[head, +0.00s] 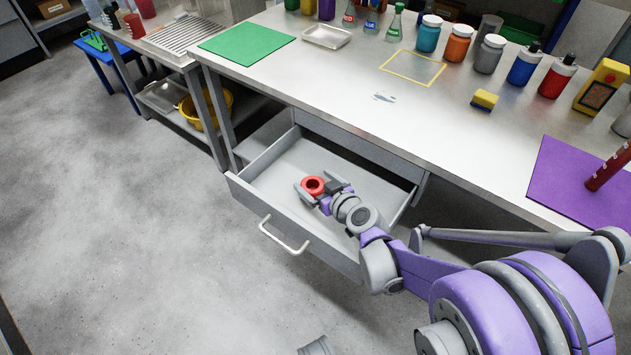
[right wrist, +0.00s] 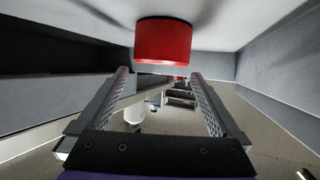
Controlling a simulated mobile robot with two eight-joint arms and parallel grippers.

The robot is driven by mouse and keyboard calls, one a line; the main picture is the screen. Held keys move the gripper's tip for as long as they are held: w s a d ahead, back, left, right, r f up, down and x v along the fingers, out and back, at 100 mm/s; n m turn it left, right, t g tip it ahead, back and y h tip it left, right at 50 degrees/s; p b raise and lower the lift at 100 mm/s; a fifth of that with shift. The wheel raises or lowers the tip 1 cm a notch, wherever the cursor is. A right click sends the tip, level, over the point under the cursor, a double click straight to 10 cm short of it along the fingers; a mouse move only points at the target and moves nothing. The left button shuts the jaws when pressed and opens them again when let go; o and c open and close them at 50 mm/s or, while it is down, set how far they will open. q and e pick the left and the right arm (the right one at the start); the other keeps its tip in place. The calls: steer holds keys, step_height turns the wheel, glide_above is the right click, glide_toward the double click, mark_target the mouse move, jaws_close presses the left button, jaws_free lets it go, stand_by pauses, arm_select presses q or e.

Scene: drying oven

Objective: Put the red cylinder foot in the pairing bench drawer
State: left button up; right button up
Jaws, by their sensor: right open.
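The red cylinder foot (head: 313,185) is a short red ring with a dark hole, inside the open drawer (head: 262,184) under the bench. My right gripper (head: 322,190) reaches into the drawer and is open, with its fingers on either side of the foot. In the right wrist view the foot (right wrist: 163,42) shows at the top, against the pale drawer floor, with visible gaps to both fingers (right wrist: 160,75). It appears to rest on the drawer floor. My left gripper is not in view.
The bench top (head: 330,85) holds several bottles, a yellow device (head: 602,87) and a green mat (head: 246,46). A red cylinder (head: 608,168) leans over a purple mat (head: 575,185). The drawer handle (head: 283,238) faces open floor. A side table (head: 180,45) stands at left.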

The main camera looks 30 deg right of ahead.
steer(key=shift+r, duration=0.3)
steer(key=p+v, duration=0.4)
steer(key=v, duration=0.8)
steer(key=shift+r+p, duration=0.35)
steer(key=shift+p, duration=0.05)
stand_by(0.3)
